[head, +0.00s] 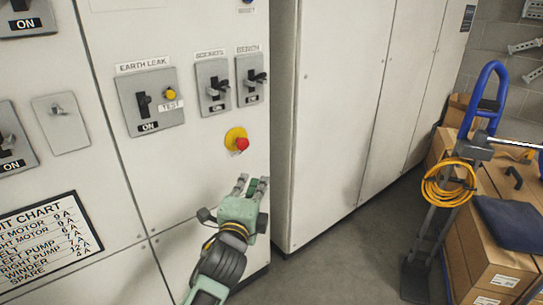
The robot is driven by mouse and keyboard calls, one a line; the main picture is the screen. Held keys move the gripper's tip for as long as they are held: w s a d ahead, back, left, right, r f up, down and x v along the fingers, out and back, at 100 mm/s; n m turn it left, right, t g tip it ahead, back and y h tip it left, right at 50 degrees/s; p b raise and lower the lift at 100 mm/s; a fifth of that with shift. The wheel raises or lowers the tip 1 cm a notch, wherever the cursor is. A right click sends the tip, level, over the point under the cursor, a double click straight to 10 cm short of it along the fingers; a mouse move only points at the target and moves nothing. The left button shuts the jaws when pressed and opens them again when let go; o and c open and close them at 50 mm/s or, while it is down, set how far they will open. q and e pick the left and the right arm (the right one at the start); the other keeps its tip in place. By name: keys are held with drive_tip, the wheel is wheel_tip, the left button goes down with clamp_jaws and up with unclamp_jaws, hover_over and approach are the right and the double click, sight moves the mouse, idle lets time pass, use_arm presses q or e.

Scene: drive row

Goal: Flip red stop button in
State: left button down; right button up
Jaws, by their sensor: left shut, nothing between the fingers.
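The red stop button (242,143) sits on a round yellow plate (232,136) on the pale cabinet front, below the switches. It sticks out from the plate. My left gripper (254,181), green and grey, is in front of the cabinet just below the button, fingers pointing up toward it. It is shut and empty, and a gap shows between its tips and the button. My right gripper is out of view.
Above the button are the earth leak switch (147,101), the sockets switch (213,86) and the bench switch (251,79). A circuit chart (45,240) is at lower left. At right stand a blue-handled hand truck (431,232) and cardboard boxes (490,262). Grey floor between is clear.

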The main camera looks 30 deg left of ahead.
sight(241, 143)
use_arm(q)
drive_tip(key=shift+s+r, duration=0.1)
drive_tip(key=shift+r, duration=0.05)
drive_tip(key=s+a+x, duration=0.1)
drive_tip(key=a+x, duration=0.1)
drive_tip(key=x, duration=1.1)
drive_tip(key=shift+a+b, duration=0.35)
drive_tip(key=shift+b, duration=0.1)
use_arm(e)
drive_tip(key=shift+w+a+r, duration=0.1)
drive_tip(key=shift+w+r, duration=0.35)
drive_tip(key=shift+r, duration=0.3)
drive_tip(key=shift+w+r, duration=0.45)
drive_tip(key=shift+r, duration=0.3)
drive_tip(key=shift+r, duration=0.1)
